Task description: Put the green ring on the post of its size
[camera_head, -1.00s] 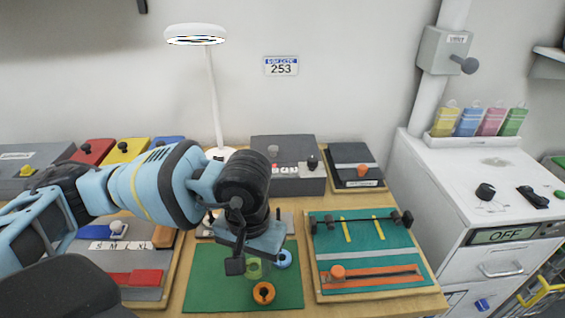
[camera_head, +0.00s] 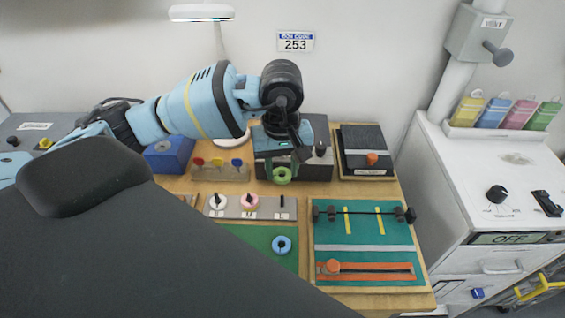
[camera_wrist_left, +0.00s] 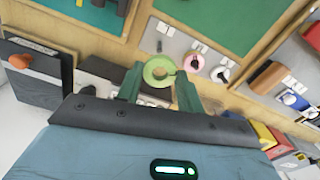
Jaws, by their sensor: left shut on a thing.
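My left gripper (camera_head: 281,164) is shut on the green ring (camera_head: 281,175) and holds it up in front of the dark grey box. In the left wrist view the green ring (camera_wrist_left: 159,72) sits between the fingertips. The grey post board (camera_head: 233,213) lies nearer the front. It bears a white ring (camera_head: 218,200) and a pink ring (camera_head: 249,202) around two posts. Its right post (camera_head: 282,203) is bare; this post (camera_wrist_left: 160,45) also shows in the left wrist view, beyond the held ring. My right gripper is not in view.
A blue ring (camera_head: 281,245) lies on the green mat (camera_head: 258,236). The teal board (camera_head: 365,258) with a dark bar is at the right. A rack with red, yellow and blue knobs (camera_head: 219,172) stands behind the post board. My dark arm part hides the front left.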

